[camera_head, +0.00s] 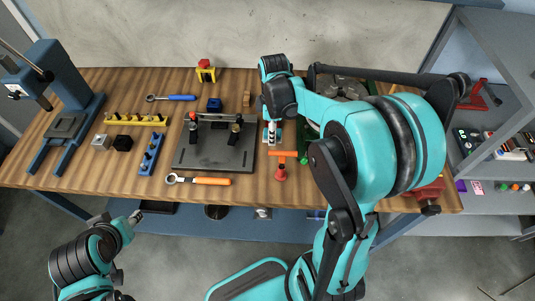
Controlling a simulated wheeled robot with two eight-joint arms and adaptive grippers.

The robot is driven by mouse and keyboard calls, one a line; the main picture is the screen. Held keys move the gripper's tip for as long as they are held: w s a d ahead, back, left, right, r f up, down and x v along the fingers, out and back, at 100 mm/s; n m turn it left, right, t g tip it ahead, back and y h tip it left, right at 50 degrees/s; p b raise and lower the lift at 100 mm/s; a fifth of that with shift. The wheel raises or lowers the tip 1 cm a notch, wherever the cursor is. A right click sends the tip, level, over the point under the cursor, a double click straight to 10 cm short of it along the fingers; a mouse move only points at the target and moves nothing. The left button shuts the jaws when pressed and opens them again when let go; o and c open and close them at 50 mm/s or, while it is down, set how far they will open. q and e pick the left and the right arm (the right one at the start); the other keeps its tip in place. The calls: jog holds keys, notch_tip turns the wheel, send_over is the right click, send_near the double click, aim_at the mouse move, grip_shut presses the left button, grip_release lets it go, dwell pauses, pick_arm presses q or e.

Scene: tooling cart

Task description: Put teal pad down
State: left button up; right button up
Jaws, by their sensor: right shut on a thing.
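My right arm reaches over the wooden bench, and its right gripper (270,122) points down just right of the dark metal plate. The gripper is shut on a small teal piece, the teal pad (266,135), which is mostly hidden by the fingers. I cannot tell whether the pad touches the bench top. My left gripper (134,217) is low at the left, off the bench's front edge, and too small and dark to tell open from shut.
The dark fixture plate (215,148) with clamps lies left of the right gripper. An orange T-handled tool (281,170) stands just in front of it. A wooden block (247,99) and blue block (214,104) sit behind. A blue press (67,100) stands at far left.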

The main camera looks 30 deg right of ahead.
notch_tip(320, 180, down, 5)
jog(key=shift+w+b, duration=0.15)
jog(key=shift+b, duration=0.6)
jog(key=shift+f, duration=0.6)
notch_tip(320, 180, down, 3)
jog(key=shift+r+b, duration=0.1)
jog(key=shift+b, duration=0.65)
